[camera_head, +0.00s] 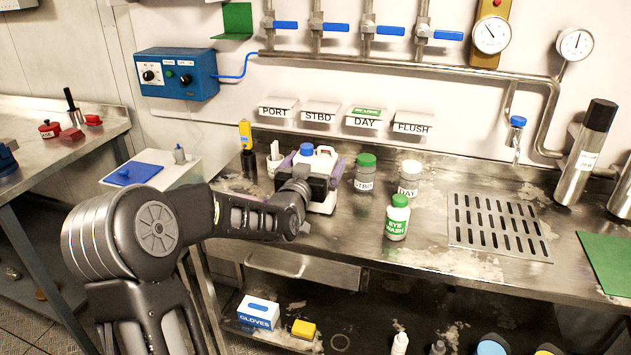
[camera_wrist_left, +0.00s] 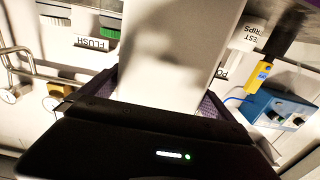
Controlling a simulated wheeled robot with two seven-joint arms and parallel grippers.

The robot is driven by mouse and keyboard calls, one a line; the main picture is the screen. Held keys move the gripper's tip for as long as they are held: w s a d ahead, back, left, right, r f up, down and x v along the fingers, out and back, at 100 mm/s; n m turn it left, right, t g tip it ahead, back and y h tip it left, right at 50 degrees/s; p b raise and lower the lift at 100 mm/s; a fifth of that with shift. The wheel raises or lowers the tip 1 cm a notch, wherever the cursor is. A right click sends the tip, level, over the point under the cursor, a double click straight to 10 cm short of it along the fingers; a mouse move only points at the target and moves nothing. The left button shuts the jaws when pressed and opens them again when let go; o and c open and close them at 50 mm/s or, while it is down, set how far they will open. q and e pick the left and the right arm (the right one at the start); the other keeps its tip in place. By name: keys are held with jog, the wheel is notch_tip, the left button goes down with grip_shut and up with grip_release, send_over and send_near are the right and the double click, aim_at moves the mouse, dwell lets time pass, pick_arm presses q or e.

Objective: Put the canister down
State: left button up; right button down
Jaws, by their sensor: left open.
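The canister (camera_head: 322,205) is white with a blue cap (camera_head: 307,149). It stands upright at the back left of the steel counter, its lower edge appearing to rest on the top. My left gripper (camera_head: 318,168) is open around its upper part, with purple-lined fingers on either side, and hides much of its front. In the left wrist view the pale canister wall (camera_wrist_left: 180,50) fills the space between the open fingers (camera_wrist_left: 160,102). Whether a finger touches it I cannot tell. My right gripper is not in view.
A green-capped STBD bottle (camera_head: 365,174), a DAY bottle (camera_head: 409,178) and an eye wash bottle (camera_head: 397,220) stand right of the canister. A yellow meter (camera_head: 245,135) and a strip cup (camera_head: 274,162) are left. A drain grate (camera_head: 498,226) lies farther right.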

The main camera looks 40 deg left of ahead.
pick_arm(q)
jog(key=shift+c, duration=0.2)
jog(key=c, duration=1.7)
jog(key=shift+r, duration=0.15)
jog(key=shift+c, duration=0.3)
jog(key=shift+r, duration=0.1)
notch_tip(320, 180, up, 10)
jog(key=shift+f, duration=0.1)
